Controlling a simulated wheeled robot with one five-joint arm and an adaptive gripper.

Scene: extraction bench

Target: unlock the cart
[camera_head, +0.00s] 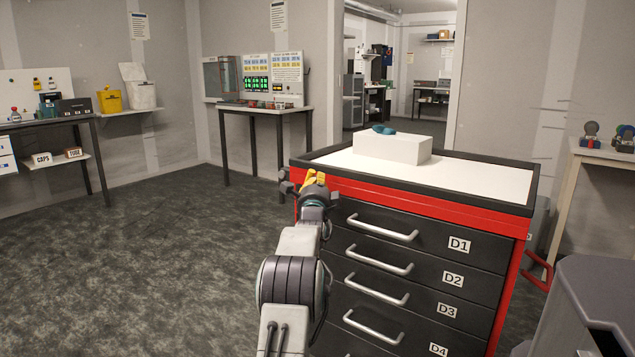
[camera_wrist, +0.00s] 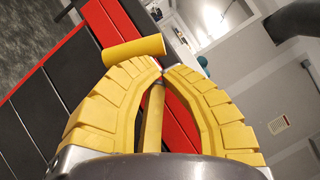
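The cart (camera_head: 415,196) has a red frame, dark drawers labelled D1 to D4 and a white top with a dark rim. My gripper (camera_head: 314,175) is at its near left upper corner, beside the red band. In the wrist view its yellow fingers (camera_wrist: 162,72) come together at the tips. A short yellow bar (camera_wrist: 134,50) lies just beyond the tips, against the red and dark cart body. A yellow rod (camera_wrist: 153,118) shows between the fingers. I cannot tell whether bar and rod are joined, or whether the tips touch the bar. The head view hides the bar.
A white block (camera_head: 392,150) with a teal object (camera_head: 383,130) stands on the cart top. A grey bin-like body (camera_head: 595,305) is at the lower right. Benches (camera_head: 265,109) line the walls. The floor (camera_head: 130,260) to the left is clear.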

